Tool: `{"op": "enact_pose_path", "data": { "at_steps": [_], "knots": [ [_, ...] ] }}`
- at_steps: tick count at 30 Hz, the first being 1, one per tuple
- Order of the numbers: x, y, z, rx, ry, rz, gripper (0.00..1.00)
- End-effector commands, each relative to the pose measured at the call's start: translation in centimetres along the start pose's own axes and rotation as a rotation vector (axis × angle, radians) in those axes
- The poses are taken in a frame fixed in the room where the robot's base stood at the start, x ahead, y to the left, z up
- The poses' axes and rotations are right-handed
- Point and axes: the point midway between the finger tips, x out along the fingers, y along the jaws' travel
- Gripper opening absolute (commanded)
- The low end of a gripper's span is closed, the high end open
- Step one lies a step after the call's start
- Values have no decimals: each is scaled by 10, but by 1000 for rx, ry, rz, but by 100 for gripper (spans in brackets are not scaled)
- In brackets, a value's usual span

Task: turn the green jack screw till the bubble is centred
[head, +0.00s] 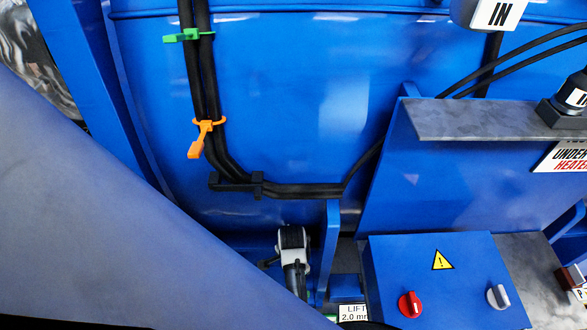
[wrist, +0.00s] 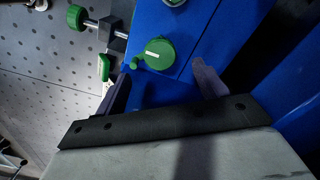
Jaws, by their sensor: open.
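In the wrist view a round green knob (wrist: 158,53) with a white mark and a small green side grip stands on a blue surface, seen from above. A second green knob (wrist: 82,34) sits on a threaded rod through a dark block, to the left. I cannot tell which is the jack screw. My gripper (wrist: 163,74) is open, its two fingers apart on either side of blue surface just below the round knob, holding nothing. I cannot tell its height above the knob. In the head view the fingers are hidden. No bubble can be made out in either view.
A small green part (wrist: 104,67) is near my left finger, beside a perforated grey plate (wrist: 40,70). In the head view a blue switch box (head: 445,275) with a red knob (head: 410,304) and a LIFT sign (head: 353,313) are at the lower right. Black cables (head: 200,80) run down the blue wall.

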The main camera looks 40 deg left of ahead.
Motion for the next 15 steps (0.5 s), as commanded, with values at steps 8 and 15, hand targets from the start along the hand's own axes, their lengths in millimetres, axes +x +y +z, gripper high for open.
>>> {"op": "enact_pose_path", "data": {
  "at_steps": [8, 15],
  "knots": [
    [43, 1, 1, -1, -2, 3, 72],
    [65, 0, 0, -1, -1, 1, 72]
  ]
}}
